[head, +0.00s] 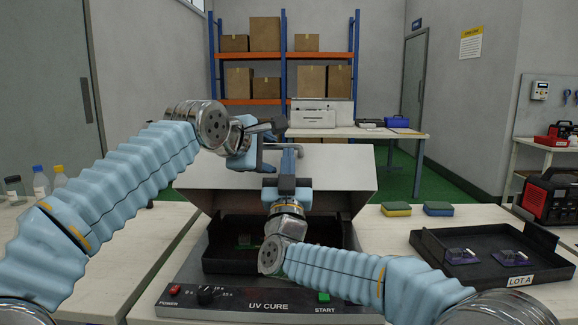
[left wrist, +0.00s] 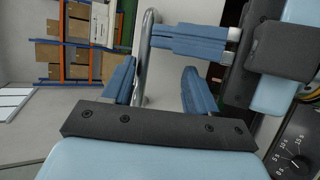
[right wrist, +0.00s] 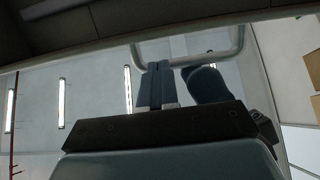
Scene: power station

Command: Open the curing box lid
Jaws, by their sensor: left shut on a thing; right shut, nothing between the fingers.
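The curing box (head: 265,306) stands on the bench in front of me. Its grey lid (head: 340,172) is raised and tilted back, with the dark interior showing below it. The metal lid handle (left wrist: 142,55) passes between the fingers of my left gripper (left wrist: 158,68), which is shut on it. In the head view the left gripper (head: 272,130) is at the lid's upper edge and covers part of the handle. My right gripper (head: 288,158) is shut and empty in front of the lid. In the right wrist view its fingers (right wrist: 156,85) are close to the handle; contact cannot be told.
A black tray (head: 470,275) labelled LOT A stands on the right with small purple-clear parts. Two sponges (head: 396,210) lie behind it. Bottles (head: 41,182) stand at far left. Both arms cross above the box front, close together at the lid.

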